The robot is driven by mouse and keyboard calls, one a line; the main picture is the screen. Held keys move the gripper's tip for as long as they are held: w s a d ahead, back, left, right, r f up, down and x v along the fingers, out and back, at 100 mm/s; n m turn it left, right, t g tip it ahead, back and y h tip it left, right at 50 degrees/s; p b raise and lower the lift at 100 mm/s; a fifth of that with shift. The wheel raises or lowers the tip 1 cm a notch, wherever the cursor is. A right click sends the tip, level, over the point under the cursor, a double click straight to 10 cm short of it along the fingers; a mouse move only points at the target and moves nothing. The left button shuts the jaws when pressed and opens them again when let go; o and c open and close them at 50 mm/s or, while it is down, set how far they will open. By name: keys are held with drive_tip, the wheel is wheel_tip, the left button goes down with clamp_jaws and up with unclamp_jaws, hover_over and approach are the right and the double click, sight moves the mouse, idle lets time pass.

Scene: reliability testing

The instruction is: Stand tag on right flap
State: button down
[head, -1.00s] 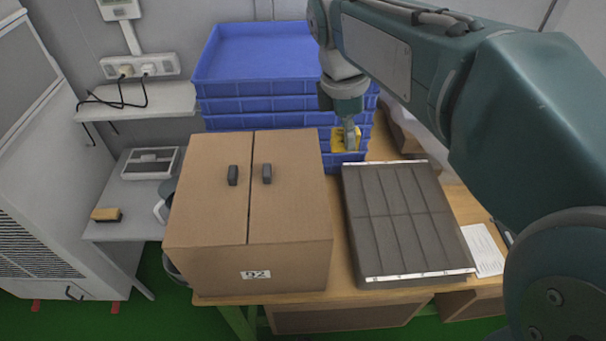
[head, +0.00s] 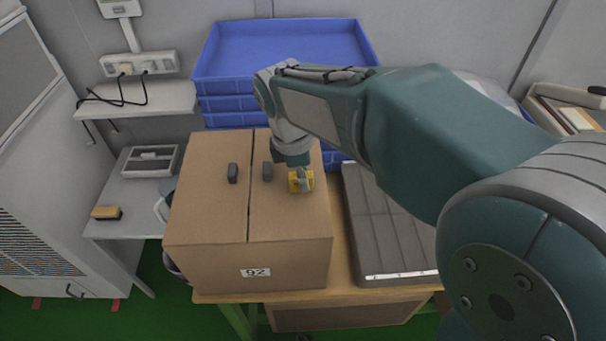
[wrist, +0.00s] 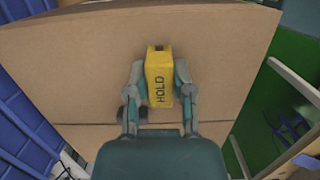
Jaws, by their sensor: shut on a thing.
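The yellow tag (wrist: 158,76), marked HOLD, is between the two fingers of my gripper (wrist: 157,95) in the wrist view. In the head view the tag (head: 307,181) shows at the end of my gripper (head: 301,178), over the right flap (head: 292,218) of the cardboard box. My gripper is shut on the tag. The box (head: 208,268) is closed, with a dark handle on each flap and a label reading 92 on its front. I cannot tell whether the tag touches the flap.
Stacked blue crates (head: 225,90) stand behind the box. A grey divided tray (head: 380,240) lies to its right on the wooden table, partly hidden by my arm. A side table (head: 130,223) with a brush (head: 107,212) stands to the left. The left flap is clear.

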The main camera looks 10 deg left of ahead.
sight(294, 175)
drive_tip(key=shift+f, duration=0.1)
drive_tip(key=shift+c, duration=2.4)
unclamp_jaws()
wheel_tip(294, 175, up, 12)
drive_tip(key=a, duration=0.1)
drive_tip(key=shift+s+a, duration=0.2)
drive_tip(key=shift+a, duration=0.15)
